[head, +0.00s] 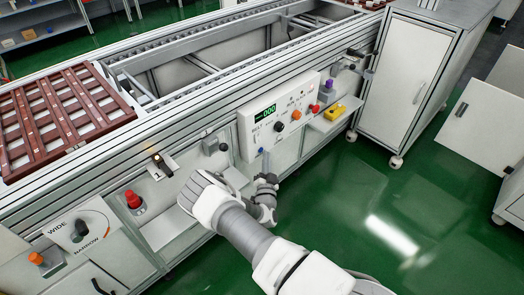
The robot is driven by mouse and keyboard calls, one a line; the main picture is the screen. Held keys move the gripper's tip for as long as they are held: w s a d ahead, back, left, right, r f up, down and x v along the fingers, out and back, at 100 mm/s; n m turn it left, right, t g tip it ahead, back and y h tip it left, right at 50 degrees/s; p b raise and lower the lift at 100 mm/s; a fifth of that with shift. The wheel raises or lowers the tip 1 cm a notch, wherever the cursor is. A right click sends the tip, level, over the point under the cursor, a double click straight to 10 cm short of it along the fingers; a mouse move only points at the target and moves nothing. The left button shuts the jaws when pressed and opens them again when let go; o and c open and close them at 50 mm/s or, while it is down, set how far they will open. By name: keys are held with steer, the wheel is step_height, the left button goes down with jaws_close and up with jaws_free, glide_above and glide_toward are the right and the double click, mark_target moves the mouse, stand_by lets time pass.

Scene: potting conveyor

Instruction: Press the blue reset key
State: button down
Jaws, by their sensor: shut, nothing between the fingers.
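The blue reset key (261,150) is a small blue spot at the lower left of the white control panel (247,140), on the front of the conveyor. My gripper (265,179) is just below the panel, in front of the conveyor's front face. It is small and partly hidden by my own wrist, and its fingers are shut and empty. It appears close under the blue key, but I cannot tell whether it touches it.
The panel also carries a green display (265,113), a black knob (280,127), an orange knob (295,115) and a red button (315,109). A yellow object (334,113) sits on a shelf to the right. A red button (133,199) is at left. Green floor lies open at right.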

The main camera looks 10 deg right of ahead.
steer(key=shift+w+a, duration=0.1)
stand_by(0.3)
steer(key=shift+w+a+b, duration=0.2)
steer(key=shift+w+b, duration=0.1)
steer(key=shift+b, duration=0.05)
stand_by(0.3)
steer(key=shift+s+d, duration=0.3)
steer(key=shift+s, duration=0.1)
steer(key=s+d, duration=0.1)
steer(key=s+d+p, duration=0.1)
steer(key=s, duration=0.1)
steer(key=s+d+p, duration=0.1)
steer(key=shift+s+d, duration=0.25)
steer(key=shift+s, duration=0.15)
stand_by(0.4)
stand_by(0.6)
